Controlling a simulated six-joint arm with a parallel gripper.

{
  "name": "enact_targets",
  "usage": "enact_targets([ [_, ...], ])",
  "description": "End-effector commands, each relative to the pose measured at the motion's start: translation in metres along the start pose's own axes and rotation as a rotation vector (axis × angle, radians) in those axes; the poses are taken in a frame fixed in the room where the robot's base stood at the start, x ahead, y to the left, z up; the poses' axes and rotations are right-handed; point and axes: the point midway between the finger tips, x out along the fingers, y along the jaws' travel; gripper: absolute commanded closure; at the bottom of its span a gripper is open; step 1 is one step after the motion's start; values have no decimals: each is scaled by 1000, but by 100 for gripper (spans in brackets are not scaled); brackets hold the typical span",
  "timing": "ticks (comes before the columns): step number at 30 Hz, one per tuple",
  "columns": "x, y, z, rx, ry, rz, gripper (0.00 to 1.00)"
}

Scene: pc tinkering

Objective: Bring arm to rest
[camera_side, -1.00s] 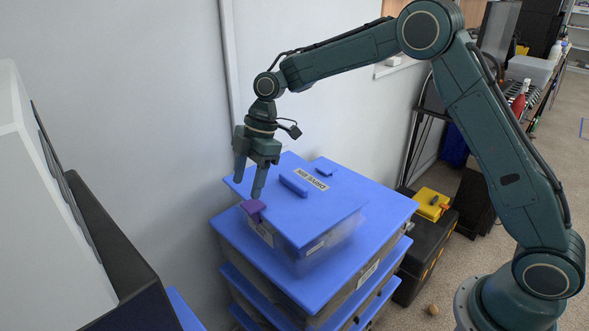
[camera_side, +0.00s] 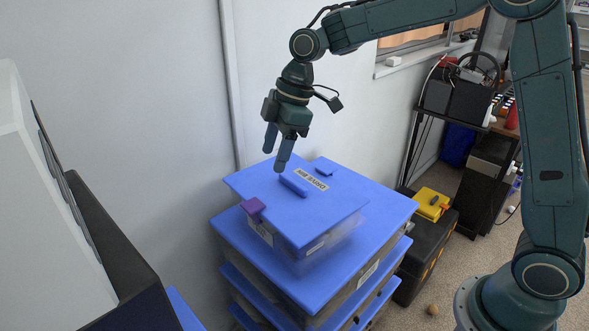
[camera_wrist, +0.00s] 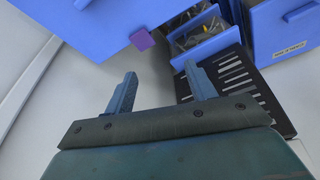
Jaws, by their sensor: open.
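My gripper (camera_side: 277,160) is open and empty in the side view. It hangs fingers down above the blue lid of the drive bin (camera_side: 285,216), close to the blue handle (camera_side: 293,184) on it, and looks clear of the lid. A purple latch (camera_side: 253,207) sits at the lid's front left edge. The wrist view shows my two fingers (camera_wrist: 161,90) spread apart with nothing between them. The purple latch (camera_wrist: 142,39) shows beyond them there, at the edge of a blue surface.
Stacked blue-lidded bins (camera_side: 375,206) stand below. A black toolbox (camera_side: 405,277) with a yellow organizer (camera_side: 431,204) is on the floor at right. A grey-white machine (camera_side: 45,215) fills the left side, and the wall (camera_side: 110,60) is close behind.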

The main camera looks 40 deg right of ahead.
Motion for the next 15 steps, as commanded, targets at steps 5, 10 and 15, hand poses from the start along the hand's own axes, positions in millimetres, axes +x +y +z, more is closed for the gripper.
enact_targets([
  [5, -35, -24, 15, 127, -3, 58, 45],
  [10, -63, -48, 32, 250, -2, 111, 45],
  [15, -85, -74, 51, 375, 5, 163, 45],
])
